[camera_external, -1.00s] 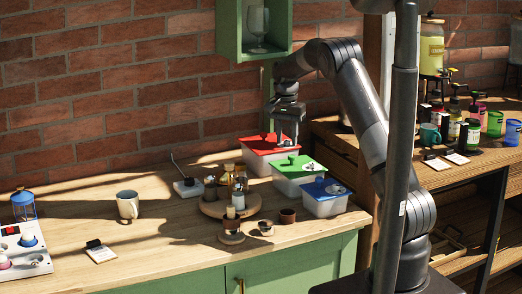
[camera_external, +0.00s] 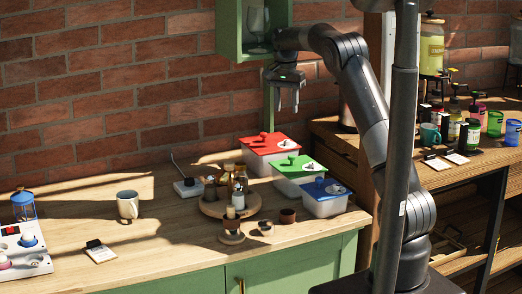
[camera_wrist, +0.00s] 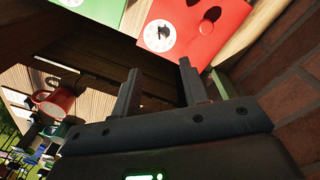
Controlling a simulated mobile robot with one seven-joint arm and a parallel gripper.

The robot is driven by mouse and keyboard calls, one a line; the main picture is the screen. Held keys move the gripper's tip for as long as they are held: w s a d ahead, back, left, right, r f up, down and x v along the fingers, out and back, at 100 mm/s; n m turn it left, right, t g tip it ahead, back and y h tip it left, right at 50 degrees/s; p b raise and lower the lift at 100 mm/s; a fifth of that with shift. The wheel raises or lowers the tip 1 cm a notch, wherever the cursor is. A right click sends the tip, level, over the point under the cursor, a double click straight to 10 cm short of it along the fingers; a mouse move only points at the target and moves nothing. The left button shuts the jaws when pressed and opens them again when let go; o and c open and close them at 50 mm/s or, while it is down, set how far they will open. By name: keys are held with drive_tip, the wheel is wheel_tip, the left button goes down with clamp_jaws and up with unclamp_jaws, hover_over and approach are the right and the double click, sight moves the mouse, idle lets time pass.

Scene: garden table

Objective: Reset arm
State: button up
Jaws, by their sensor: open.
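My gripper (camera_external: 286,104) is open and empty, raised in the air above the lidded boxes in the external view. Its fingers (camera_wrist: 160,85) show apart in the wrist view with nothing between them. The red-lidded box (camera_external: 270,146) stands below it at the back of the wooden counter. Its red lid (camera_wrist: 215,22), with a round white dial and a red knob, shows at the top of the wrist view. The green-lidded box (camera_external: 297,168) and the blue-lidded box (camera_external: 324,192) stand in front of it in a row.
A round wooden tray (camera_external: 214,208) with bottles stands left of the boxes. A white mug (camera_external: 128,204) is further left. A green wall shelf (camera_external: 229,50) holding a glass is close to my wrist. The brick wall is behind.

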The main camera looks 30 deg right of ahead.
drive_tip(key=shift+r, duration=0.3)
